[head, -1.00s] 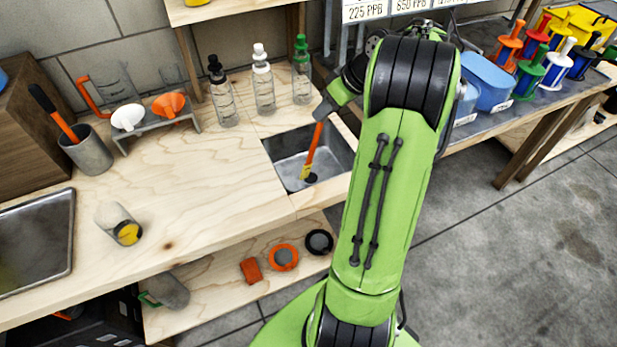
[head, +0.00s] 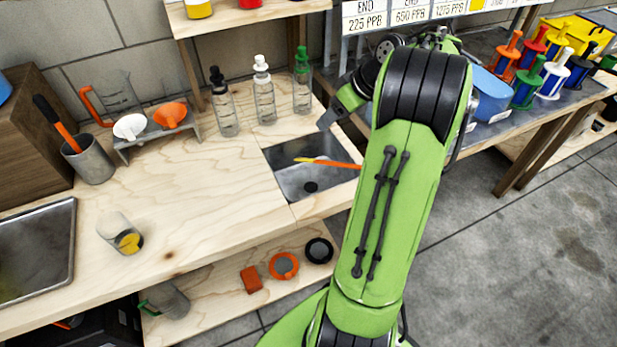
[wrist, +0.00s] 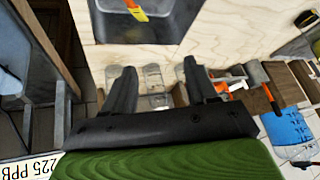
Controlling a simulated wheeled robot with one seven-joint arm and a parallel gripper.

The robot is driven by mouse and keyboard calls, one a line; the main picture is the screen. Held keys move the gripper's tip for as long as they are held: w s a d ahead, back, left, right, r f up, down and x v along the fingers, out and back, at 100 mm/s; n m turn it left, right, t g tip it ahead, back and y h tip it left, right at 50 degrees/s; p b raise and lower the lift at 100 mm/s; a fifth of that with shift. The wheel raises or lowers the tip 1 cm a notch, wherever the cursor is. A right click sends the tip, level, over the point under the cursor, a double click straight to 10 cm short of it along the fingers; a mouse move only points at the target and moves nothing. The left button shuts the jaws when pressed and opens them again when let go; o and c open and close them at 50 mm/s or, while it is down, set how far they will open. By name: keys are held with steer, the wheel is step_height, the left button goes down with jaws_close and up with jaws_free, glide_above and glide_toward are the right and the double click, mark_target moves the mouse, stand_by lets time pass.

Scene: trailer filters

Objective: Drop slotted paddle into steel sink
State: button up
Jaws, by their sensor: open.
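The slotted paddle (head: 335,163), with an orange handle and a yellow end, is tipped nearly flat across the steel sink (head: 290,182). Its yellow end points left and its handle runs right to my arm, which hides the sink's right side. I cannot tell whether it rests on the floor or leans on a wall. In the wrist view my gripper (wrist: 160,85) is open and empty, and part of the paddle (wrist: 137,11) shows at the top edge.
Several dropper bottles (head: 264,98) stand behind the sink. A rack with funnels (head: 155,130) and a grey cup (head: 90,160) are at left.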

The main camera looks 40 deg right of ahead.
steer(key=p+v, duration=0.6)
steer(key=v, duration=0.6)
steer(key=shift+r, duration=0.3)
steer(key=w+a+r+p, duration=0.1)
steer(key=w+a+r, duration=0.15)
steer(key=a, duration=0.35)
steer(key=w+a+r, duration=0.2)
steer(key=a+r, duration=0.1)
steer(key=a, duration=0.3)
steer(key=s+a+r+h+p, duration=0.1)
steer(key=s+a+r, duration=0.15)
steer(key=a, duration=1.15)
steer(key=s+a+f, duration=0.2)
steer(key=s, duration=0.4)
steer(key=s+a+f+m+h+p, duration=0.1)
steer(key=s+a+f, duration=0.1)
steer(key=s, duration=0.5)
steer(key=shift+a+f+m, duration=0.15)
steer(key=shift+a+m, duration=0.15)
steer(key=shift+a, duration=0.1)
